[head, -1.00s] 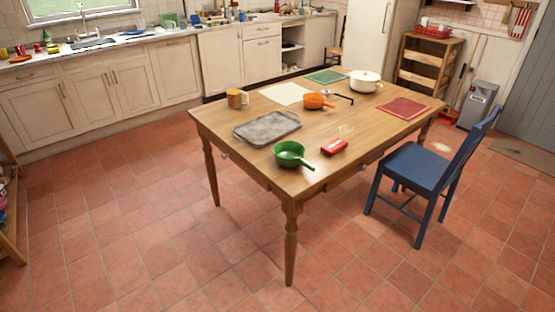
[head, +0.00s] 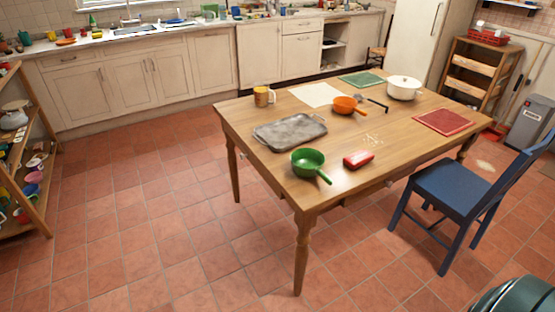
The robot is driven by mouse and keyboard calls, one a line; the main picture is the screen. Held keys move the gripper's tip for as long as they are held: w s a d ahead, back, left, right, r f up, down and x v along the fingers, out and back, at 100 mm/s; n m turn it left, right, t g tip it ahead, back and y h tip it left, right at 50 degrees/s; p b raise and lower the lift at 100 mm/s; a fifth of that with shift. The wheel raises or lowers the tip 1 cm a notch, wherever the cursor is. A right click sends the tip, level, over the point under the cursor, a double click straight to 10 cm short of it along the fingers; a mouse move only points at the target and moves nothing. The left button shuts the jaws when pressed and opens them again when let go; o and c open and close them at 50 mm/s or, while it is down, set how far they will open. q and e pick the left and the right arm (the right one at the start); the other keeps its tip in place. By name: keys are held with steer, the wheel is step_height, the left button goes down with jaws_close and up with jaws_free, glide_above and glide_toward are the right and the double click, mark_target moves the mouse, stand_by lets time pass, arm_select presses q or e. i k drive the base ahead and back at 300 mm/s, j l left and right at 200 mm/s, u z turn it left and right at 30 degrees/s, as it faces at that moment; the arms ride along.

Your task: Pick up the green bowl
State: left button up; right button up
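A green bowl (head: 306,160) with a handle sits upright near the front left corner of the wooden table (head: 370,158). Its handle points to the front right. A red box-like item (head: 358,159) lies just right of it, and a grey metal tray (head: 290,132) lies behind it. Neither of my grippers shows in the head view.
A blue chair (head: 465,197) stands at the table's right side. The table also holds an orange pan (head: 346,104), a white pot (head: 404,88) and a mug (head: 263,96). A shelf (head: 38,190) stands at the left edge. The tiled floor in front is clear.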

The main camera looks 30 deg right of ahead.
mark_target(306, 162)
steer(key=l+u, duration=0.15)
steer(key=l, duration=0.4)
steer(key=l+u, duration=0.15)
steer(key=l, duration=0.4)
steer(key=l+u, duration=0.15)
steer(key=l, duration=0.45)
steer(key=k+l+u, duration=0.15)
steer(key=l, duration=0.35)
steer(key=k+l+u, duration=0.15)
steer(key=l, duration=0.4)
steer(key=i+l, duration=0.05)
